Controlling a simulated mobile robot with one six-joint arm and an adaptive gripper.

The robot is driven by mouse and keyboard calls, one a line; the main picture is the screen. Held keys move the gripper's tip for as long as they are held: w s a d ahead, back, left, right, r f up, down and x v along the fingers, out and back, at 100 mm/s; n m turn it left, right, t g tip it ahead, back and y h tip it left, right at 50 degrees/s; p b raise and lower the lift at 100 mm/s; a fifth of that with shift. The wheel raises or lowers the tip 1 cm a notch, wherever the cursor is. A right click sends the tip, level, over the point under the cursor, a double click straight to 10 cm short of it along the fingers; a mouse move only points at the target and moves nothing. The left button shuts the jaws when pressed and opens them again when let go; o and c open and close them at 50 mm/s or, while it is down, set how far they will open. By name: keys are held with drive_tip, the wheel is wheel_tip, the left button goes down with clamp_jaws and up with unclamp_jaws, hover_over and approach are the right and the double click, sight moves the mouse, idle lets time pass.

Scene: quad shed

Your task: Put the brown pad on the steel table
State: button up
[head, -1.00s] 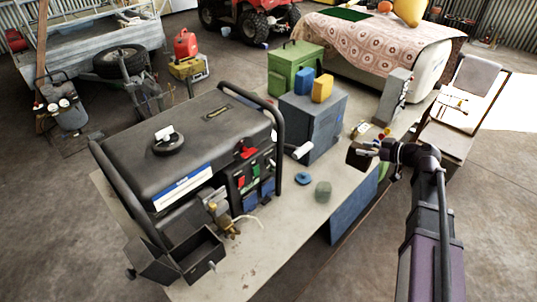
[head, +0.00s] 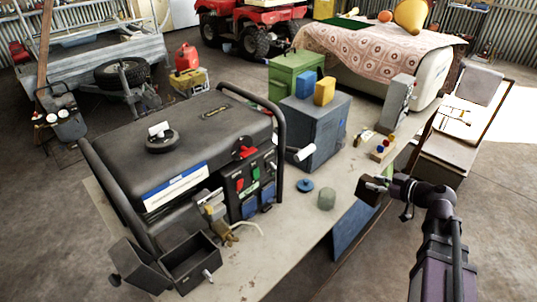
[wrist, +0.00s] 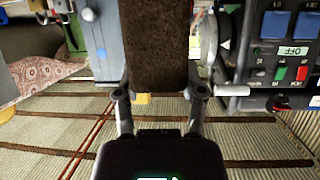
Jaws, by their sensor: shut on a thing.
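My gripper (head: 386,186) is shut on the brown pad (head: 369,191) and holds it near the right edge of the long pale workbench (head: 275,262). In the wrist view the dark brown, rough-faced pad (wrist: 155,45) stands between the two fingers of my gripper (wrist: 158,100). Whether the pad touches anything below is not clear. No surface is plainly marked as the steel table.
A black generator (head: 195,130), a grey-blue cabinet (head: 313,130), a blue ring (head: 305,186), a grey-green round block (head: 326,199) and an open dark box (head: 190,262) crowd the workbench. Bare benchtop shows along its front right edge. Open floor (head: 500,220) lies at the right.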

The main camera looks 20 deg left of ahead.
drive_tip(key=w+a+r+p, duration=0.2)
drive_tip(key=w+a, duration=0.2)
drive_tip(key=w, duration=0.2)
drive_tip(key=w+a+r+n+g+p, duration=0.1)
drive_tip(key=w+a+r+p, duration=0.2)
drive_tip(key=w, duration=0.4)
drive_tip(key=shift+w+a, duration=0.25)
drive_tip(key=shift+a, duration=0.5)
wheel_tip(320, 180, down, 6)
drive_tip(key=b, duration=0.6)
drive_tip(key=shift+f, duration=0.15)
drive_tip(key=shift+f+b, duration=1.9)
drive_tip(key=shift+b, duration=0.2)
drive_tip(key=shift+f, duration=0.15)
